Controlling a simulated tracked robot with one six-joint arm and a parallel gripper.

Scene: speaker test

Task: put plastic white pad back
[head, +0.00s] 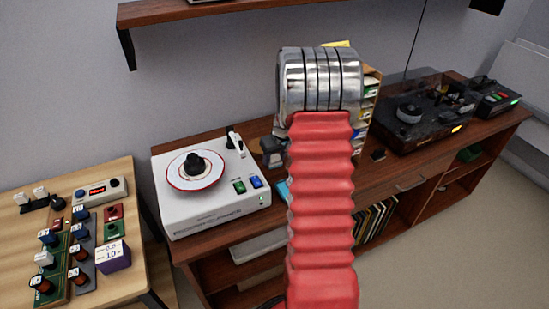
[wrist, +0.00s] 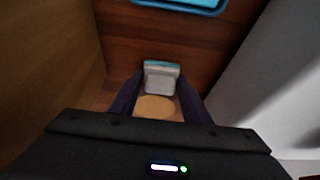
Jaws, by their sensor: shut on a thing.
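In the wrist view, my gripper (wrist: 160,92) points down at a dark wooden surface, its dark fingers on either side of a small pale grey-white piece (wrist: 161,79) with a light blue far edge. This looks like the plastic white pad, and the fingers are shut on it. A round tan disc (wrist: 155,107) shows just below it, between the fingers. Whether the piece touches the wood is unclear. In the head view, my red ribbed arm hides most of the gripper and the pad.
A blue tray (wrist: 180,4) lies ahead in the wrist view, with a wooden wall at left. On the cabinet (head: 220,233) stand a white turntable unit (head: 215,213), a sorter (head: 371,90) with several slots and a dark player (head: 410,120). A lighter table (head: 140,255) holds several small devices.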

